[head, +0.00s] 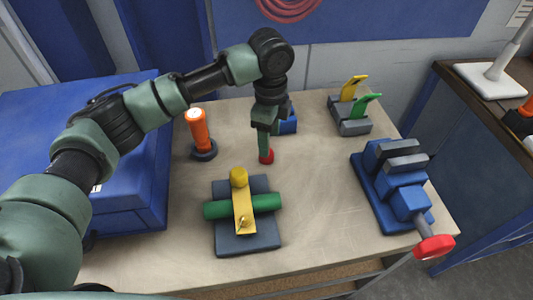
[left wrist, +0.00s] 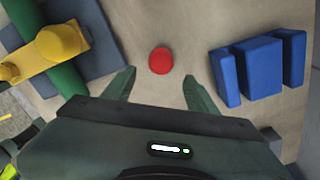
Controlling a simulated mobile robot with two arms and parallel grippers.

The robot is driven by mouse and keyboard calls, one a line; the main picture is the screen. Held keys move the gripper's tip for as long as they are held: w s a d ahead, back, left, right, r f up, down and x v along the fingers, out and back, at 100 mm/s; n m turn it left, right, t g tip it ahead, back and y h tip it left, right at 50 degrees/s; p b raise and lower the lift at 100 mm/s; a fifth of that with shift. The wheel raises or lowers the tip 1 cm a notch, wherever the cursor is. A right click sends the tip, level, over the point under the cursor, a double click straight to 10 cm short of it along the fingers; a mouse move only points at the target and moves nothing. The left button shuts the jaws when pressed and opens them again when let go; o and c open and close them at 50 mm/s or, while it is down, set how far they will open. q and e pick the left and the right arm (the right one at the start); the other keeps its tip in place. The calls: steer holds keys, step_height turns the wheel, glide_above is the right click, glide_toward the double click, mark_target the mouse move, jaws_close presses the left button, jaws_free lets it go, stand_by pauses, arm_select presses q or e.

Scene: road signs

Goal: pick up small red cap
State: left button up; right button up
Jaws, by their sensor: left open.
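The small red cap (head: 267,157) sits on the bare tabletop near the middle of the workbench. It also shows in the left wrist view (left wrist: 161,61) as a round red disc, just beyond and between the fingertips. My left gripper (head: 265,142) points down above the cap in the head view. In the left wrist view its fingers (left wrist: 160,82) are apart, with nothing between them. The gripper partly covers the cap in the head view. My right gripper is not in view.
A green cylinder (head: 266,203) under a yellow clamp (head: 242,213) lies in front of the cap. A blue block (head: 288,122) stands behind, a blue vise (head: 392,185) right, an orange post (head: 199,130) left. Bare tabletop (head: 315,190) lies right of the cap.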

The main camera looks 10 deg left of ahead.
mark_target(269, 160)
arm_select(q)
steer(key=f, duration=0.1)
steer(key=f+p, duration=0.1)
steer(key=f, duration=0.2)
steer(key=shift+a+f+p, duration=0.25)
steer(key=shift+f+p, duration=0.1)
steer(key=shift+f, duration=0.6)
jaws_close()
